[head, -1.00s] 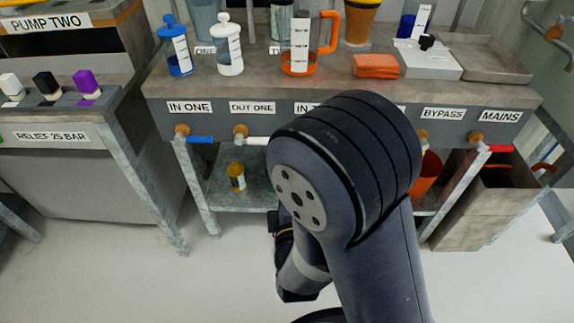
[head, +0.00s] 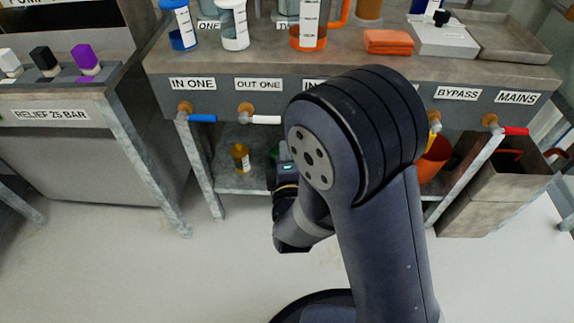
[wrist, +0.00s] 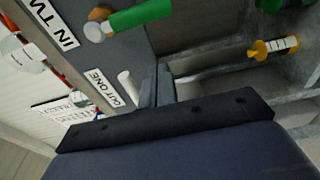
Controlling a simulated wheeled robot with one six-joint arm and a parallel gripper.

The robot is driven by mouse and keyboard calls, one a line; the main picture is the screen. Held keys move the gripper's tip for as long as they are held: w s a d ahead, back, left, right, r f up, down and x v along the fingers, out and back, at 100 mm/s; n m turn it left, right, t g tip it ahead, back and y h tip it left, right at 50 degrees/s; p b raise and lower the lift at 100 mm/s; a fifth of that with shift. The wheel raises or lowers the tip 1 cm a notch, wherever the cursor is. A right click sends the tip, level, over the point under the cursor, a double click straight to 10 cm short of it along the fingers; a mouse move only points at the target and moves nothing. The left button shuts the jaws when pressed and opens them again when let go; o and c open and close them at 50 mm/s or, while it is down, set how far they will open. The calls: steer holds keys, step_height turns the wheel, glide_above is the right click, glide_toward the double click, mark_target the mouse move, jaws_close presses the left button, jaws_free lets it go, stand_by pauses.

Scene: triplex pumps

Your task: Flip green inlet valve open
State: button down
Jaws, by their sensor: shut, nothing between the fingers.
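The green valve handle (wrist: 142,15) shows at the top of the wrist view, on a brass fitting (wrist: 97,28) beside the IN TWO label (wrist: 52,22), whose end is cut off. In the head view my arm hides this valve. My gripper (wrist: 158,85) is shut and empty in the wrist view. It is apart from the green handle, below it in the picture. The white handle (wrist: 128,82) by the OUT ONE label (wrist: 103,90) is close to the fingertips.
In the head view, blue (head: 202,118), white (head: 266,119) and red (head: 516,131) handles line the bench front. An amber bottle (head: 241,157) stands on the lower shelf, between metal legs. Floor in front is clear.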

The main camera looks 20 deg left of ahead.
steer(key=shift+w+d+b, duration=0.4)
steer(key=shift+w+d, duration=0.25)
steer(key=shift+w, duration=0.3)
steer(key=shift+w+d+b, duration=0.4)
steer(key=shift+w+d, duration=0.25)
steer(key=shift+w, duration=0.25)
